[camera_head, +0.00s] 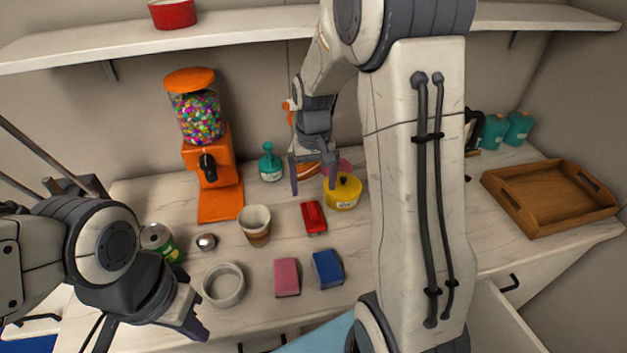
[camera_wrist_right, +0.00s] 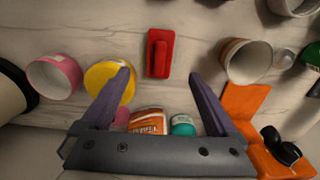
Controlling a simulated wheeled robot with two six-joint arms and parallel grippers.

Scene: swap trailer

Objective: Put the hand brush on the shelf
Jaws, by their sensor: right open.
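The hand brush appears to be the red block with a raised handle (camera_head: 313,217), lying on the counter; it also shows in the right wrist view (camera_wrist_right: 159,54). My right gripper (camera_head: 314,187) is open and empty above the counter, behind the brush in the head view. In the right wrist view the brush lies just beyond the gap between its fingertips (camera_wrist_right: 160,76), apart from them. The white shelf (camera_head: 230,30) runs along the wall above, partly hidden by my right arm. My left gripper (camera_head: 160,325) is low at the left front; its finger opening is unclear.
A yellow pot (camera_head: 343,193), a cup (camera_head: 255,226), a pink block (camera_head: 287,278) and a blue block (camera_head: 328,269) surround the brush. An orange gumball machine (camera_head: 205,145) stands left. A red dish (camera_head: 172,13) sits on the shelf. A wooden tray (camera_head: 550,197) lies right.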

